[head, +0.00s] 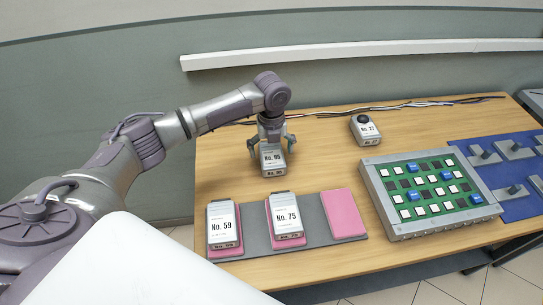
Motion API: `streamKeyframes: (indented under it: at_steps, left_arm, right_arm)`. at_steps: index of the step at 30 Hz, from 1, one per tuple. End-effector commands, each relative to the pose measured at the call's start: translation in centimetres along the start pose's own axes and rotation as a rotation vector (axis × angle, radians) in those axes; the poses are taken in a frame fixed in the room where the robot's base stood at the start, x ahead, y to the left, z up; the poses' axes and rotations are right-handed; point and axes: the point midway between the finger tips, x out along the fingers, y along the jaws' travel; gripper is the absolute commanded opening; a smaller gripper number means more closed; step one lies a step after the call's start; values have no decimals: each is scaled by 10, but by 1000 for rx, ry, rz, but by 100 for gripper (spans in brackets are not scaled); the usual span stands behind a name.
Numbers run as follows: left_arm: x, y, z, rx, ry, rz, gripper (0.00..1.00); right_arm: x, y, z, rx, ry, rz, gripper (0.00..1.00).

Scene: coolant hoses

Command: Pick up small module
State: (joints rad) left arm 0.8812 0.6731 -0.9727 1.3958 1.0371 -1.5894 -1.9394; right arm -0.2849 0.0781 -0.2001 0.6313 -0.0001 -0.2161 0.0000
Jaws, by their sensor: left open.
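My left gripper (271,143) points down over the table, its fingers around the upper part of a small white module labelled "No. 95" or similar (272,158). The gripper is open, with a finger on each side of the module, and partly hides its top. The module stands on the wood. Module No. 59 (224,228) and module No. 75 (286,216) lie on pink pads on a grey mat (252,218). Another module, No. 77 or similar (366,131), stands farther back on the right. My right gripper is not in view.
A third pink pad (344,214) is bare. A panel with white and blue keys (431,190) stands at the right, beside a blue mat with grey fixtures (514,149). Cables (400,106) run along the table's back. Bare wood lies between the held-over module and the panel.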

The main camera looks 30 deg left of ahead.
Motion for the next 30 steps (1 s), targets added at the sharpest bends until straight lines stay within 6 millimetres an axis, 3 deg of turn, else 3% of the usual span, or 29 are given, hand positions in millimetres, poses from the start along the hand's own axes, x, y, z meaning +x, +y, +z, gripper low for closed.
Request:
streamKeyframes:
  at_steps: [6,14,27,29,30]
  left_arm:
    - [24,0,0,1,1,0,100]
    - [27,0,1,0,0,0,98]
    - [26,0,1,0,0,0,25]
    - [26,0,1,0,0,0,15]
    - [25,0,1,0,-2,-2,15]
  right_arm:
    - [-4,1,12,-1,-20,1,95]
    - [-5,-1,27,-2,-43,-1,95]
    - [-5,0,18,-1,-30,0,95]
    - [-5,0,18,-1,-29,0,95]
    - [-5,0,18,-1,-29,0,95]
